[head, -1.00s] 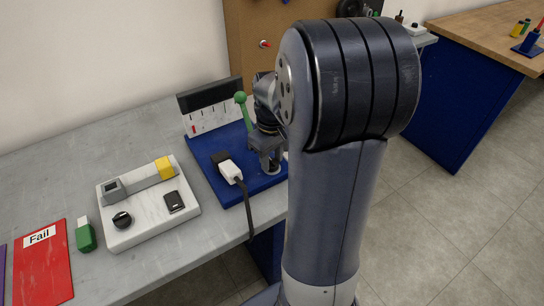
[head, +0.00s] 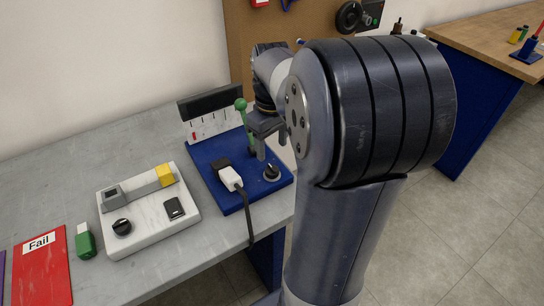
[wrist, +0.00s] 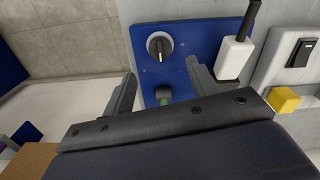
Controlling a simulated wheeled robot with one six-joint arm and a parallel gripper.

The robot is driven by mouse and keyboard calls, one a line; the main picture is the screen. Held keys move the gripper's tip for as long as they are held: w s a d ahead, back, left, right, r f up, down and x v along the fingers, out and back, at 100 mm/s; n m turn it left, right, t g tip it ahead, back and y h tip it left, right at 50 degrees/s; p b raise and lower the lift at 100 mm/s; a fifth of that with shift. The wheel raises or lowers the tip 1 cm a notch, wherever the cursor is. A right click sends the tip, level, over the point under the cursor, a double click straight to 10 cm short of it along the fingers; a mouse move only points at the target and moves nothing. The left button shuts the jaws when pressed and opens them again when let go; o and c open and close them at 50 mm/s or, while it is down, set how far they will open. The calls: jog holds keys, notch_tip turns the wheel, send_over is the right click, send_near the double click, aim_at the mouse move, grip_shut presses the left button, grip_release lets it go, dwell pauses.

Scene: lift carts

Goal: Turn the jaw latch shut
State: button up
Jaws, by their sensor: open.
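The blue fixture board (head: 232,206) lies on the grey bench. It carries a black round knob (head: 272,173) with a pale pointer, a green-topped lever (head: 240,104) standing up, and a white plug (head: 231,178) with a black cable. I cannot tell for sure which part is the jaw latch. My gripper (head: 270,140) is open and empty, above the board, behind the knob and close beside the lever. In the wrist view my gripper (wrist: 163,88) has a finger on each side, with a green-and-dark part (wrist: 164,97) between them. The knob (wrist: 160,46) lies beyond the fingertips, untouched.
A white panel (head: 150,235) with a black knob, dark switch and yellow block lies left of the board. A green USB-like stick (head: 86,243) and a red Fail tray (head: 42,270) lie further left. A dark-topped gauge plate (head: 210,115) stands behind the board. My arm covers the right side.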

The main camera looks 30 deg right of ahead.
aim_at(272, 167)
jog(key=shift+r, duration=1.7)
jog(key=shift+f, duration=0.1)
notch_tip(272, 167, down, 11)
jog(key=shift+r, duration=0.1)
jog(key=shift+r, duration=0.2)
